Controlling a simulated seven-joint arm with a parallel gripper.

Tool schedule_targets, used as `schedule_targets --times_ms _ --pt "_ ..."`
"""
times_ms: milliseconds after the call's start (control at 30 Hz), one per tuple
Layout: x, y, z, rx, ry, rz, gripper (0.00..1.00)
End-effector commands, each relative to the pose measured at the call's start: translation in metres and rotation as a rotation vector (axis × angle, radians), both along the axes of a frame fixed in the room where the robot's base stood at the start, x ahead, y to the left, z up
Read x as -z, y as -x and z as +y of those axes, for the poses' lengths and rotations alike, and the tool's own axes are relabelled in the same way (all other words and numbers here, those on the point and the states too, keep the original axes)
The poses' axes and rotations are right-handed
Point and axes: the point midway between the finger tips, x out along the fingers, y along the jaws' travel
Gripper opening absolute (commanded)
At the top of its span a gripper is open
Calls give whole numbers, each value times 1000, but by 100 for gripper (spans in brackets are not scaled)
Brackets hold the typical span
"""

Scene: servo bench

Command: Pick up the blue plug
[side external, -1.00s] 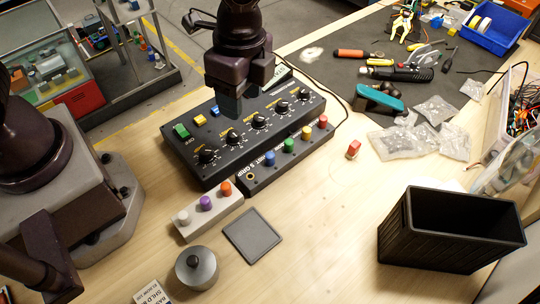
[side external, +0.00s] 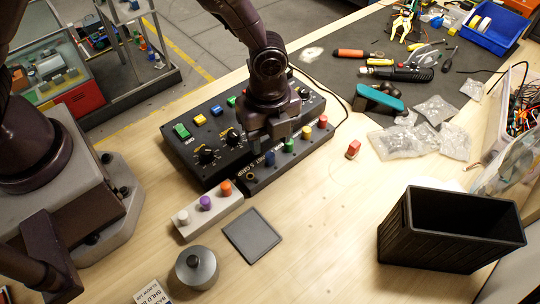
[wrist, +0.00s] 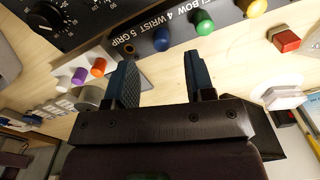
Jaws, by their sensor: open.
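The blue plug (side external: 270,158) stands in the black socket strip (side external: 252,182) along the front of the control box, left of the green plug (side external: 289,145). My gripper (side external: 268,141) is over the strip, close to the blue plug. In the wrist view the blue plug (wrist: 161,40) appears just beyond the fingertips, roughly centred in the gap between them. My gripper (wrist: 158,58) is open with nothing between its fingers. The fingertips' exact height above the plug cannot be told.
The yellow (side external: 306,132) and red (side external: 323,121) plugs stand farther right in the strip. A grey block (side external: 208,212) with white, purple and orange plugs lies nearby. A red block (side external: 353,149) and a black bin (side external: 450,230) are to the right. The control box (side external: 190,150) has knobs.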

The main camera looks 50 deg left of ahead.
Motion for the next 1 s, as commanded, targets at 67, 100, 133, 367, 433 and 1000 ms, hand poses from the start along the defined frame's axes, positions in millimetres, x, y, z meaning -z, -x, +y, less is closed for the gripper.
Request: schedule_targets --times_ms 67,100,133,367,433,1000 --pt "8 0 0 0 -2 4 49" --pt "13 0 0 -1 -2 4 49" --pt "18 0 -1 0 -2 4 49" --pt "48 -1 -1 0 -2 3 49" --pt "51 -2 -1 0 0 1 49" --pt "51 -2 -1 -1 0 1 0"
